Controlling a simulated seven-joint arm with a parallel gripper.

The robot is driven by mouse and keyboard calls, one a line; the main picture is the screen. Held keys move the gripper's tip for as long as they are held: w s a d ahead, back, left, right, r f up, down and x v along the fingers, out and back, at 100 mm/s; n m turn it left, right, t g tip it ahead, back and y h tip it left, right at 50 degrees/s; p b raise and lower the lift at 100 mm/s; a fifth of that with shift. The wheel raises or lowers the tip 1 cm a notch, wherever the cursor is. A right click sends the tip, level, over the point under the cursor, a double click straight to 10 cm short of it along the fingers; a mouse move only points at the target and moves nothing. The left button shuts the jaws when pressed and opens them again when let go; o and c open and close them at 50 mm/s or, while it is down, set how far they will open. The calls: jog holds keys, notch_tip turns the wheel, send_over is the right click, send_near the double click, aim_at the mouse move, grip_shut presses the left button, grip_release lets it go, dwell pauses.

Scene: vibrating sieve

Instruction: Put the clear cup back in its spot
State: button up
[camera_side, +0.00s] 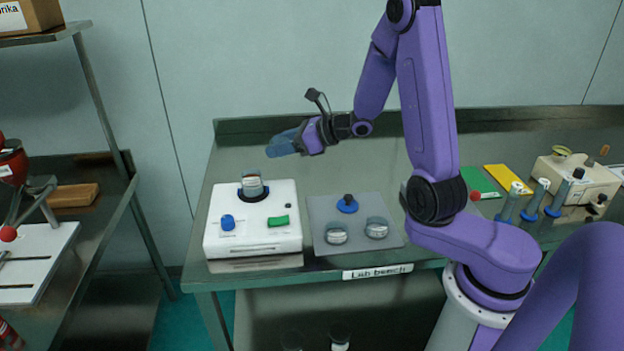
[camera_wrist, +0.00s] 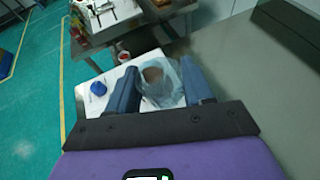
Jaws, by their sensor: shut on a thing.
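My gripper (camera_side: 284,143) is raised above the back of the bench, to the upper right of the white sieve machine (camera_side: 215,245). In the wrist view its two blue fingers (camera_wrist: 162,87) are closed on the sides of a clear cup (camera_wrist: 172,97). A brown round patch shows inside or through the cup; I cannot tell which. In the side view the held cup is hard to tell from the fingers. A clear vessel (camera_side: 252,184) stands on the machine's dark ring. Two clear cups with pale contents, a left one (camera_side: 336,234) and a right one (camera_side: 377,229), stand on a grey mat (camera_side: 355,245).
The machine has a blue knob (camera_side: 228,222) and a green switch (camera_side: 278,221). A black-topped item with a blue base (camera_side: 347,204) is on the mat. Blue-based tools (camera_side: 530,202) stand at the right. Bench space behind the machine is clear.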

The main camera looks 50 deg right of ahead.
jog(key=s+d+f, duration=0.1)
jog(key=s+d, duration=0.4)
jog(key=s, duration=0.2)
jog(key=s+d+f, duration=0.2)
jog(key=s+d, duration=0.3)
jog(key=s, duration=0.3)
send_over(321, 183)
jog(key=s, duration=0.1)
jog(key=shift+m+h, duration=0.3)
jog(key=f, duration=0.8)
jog(key=shift+a+f, duration=0.2)
jog(key=shift+f, duration=0.05)
jog(key=shift+w+d+f, duration=0.1)
jog(key=shift+w+f, duration=0.2)
jog(key=shift+f, duration=0.05)
jog(key=shift+w+d+f, duration=0.1)
jog(key=shift+w+f, duration=0.05)
jog(key=shift+f, duration=1.55)
jog(key=shift+f, duration=0.15)
jog(key=o, duration=1)
